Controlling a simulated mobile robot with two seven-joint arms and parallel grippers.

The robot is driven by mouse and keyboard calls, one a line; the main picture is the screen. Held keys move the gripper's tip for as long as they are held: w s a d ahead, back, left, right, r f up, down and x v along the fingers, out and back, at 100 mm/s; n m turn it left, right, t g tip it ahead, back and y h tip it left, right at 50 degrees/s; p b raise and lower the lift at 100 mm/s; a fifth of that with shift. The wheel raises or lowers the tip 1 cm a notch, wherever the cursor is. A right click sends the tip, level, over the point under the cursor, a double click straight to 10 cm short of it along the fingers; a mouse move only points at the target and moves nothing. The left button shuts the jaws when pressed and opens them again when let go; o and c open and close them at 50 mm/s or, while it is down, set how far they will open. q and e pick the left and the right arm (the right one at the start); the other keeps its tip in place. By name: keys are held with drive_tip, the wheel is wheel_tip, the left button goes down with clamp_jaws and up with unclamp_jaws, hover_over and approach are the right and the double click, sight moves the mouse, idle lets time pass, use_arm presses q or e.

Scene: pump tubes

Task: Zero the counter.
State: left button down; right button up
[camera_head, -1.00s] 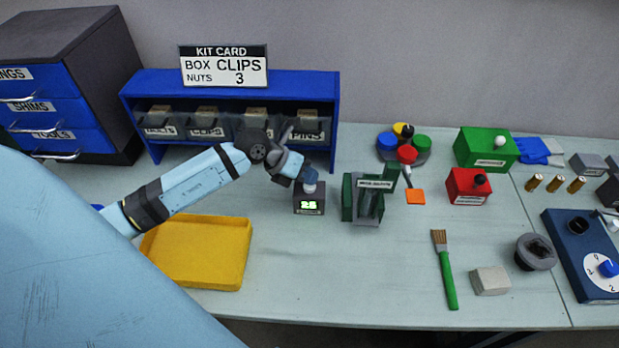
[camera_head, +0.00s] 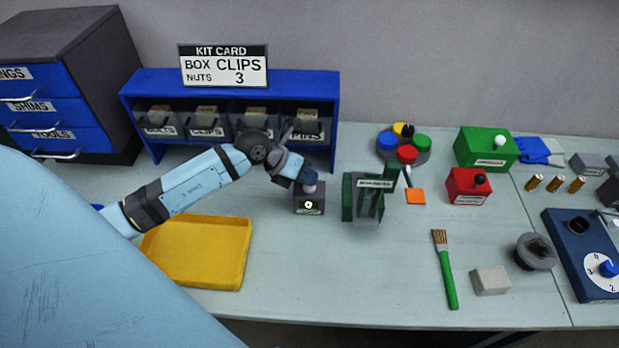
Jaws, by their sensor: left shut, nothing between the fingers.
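The counter (camera_head: 309,205) is a small dark box on the table with a lit green display on its front. The display now shows a single small figure that looks like 0. A pale grey knob or button (camera_head: 310,188) sits on top of it. My left gripper (camera_head: 306,180) is shut and empty, pointing down at the top of the counter, at or just above the button. Whether it touches the button I cannot tell. My right gripper is not in view.
A yellow tray (camera_head: 243,272) lies left of the counter. A green stand (camera_head: 350,205) is close on its right. A blue shelf (camera_head: 332,100) with labelled bins and a kit card (camera_head: 224,66) stands behind. A brush (camera_head: 447,275) and grey block (camera_head: 490,281) lie front right.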

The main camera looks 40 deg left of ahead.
use_arm(q)
drive_tip(key=shift+r+p, duration=0.65)
drive_tip(key=shift+r, duration=0.25)
wheel_tip(320, 180, up, 5)
drive_tip(key=p, duration=0.4)
idle(0.5)
